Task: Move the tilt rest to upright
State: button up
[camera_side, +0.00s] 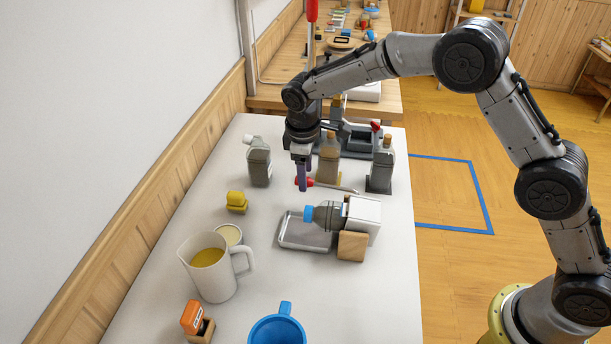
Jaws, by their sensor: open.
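The tilt rest (366,212) looks like a white block with a wooden block (352,246) at its front. A grey bottle (329,214) with a blue cap (308,213) lies nearly flat in it, its cap pointing left over a metal tray (302,245). My gripper (302,187) is open and points down, behind and left of the bottle. A red-ended grey rod (335,187) lies close by the fingertips; I cannot tell whether they touch it or whether it belongs to the rest.
Upright bottles stand behind: a white-capped one (259,163), a cork-topped one (329,160) and a dark one (381,168). The table's right front is clear.

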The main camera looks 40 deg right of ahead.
jog(key=shift+w+d+f, duration=0.1)
jog(key=shift+f, duration=0.7)
jog(key=shift+c, duration=0.2)
grip_shut()
dwell(0.8)
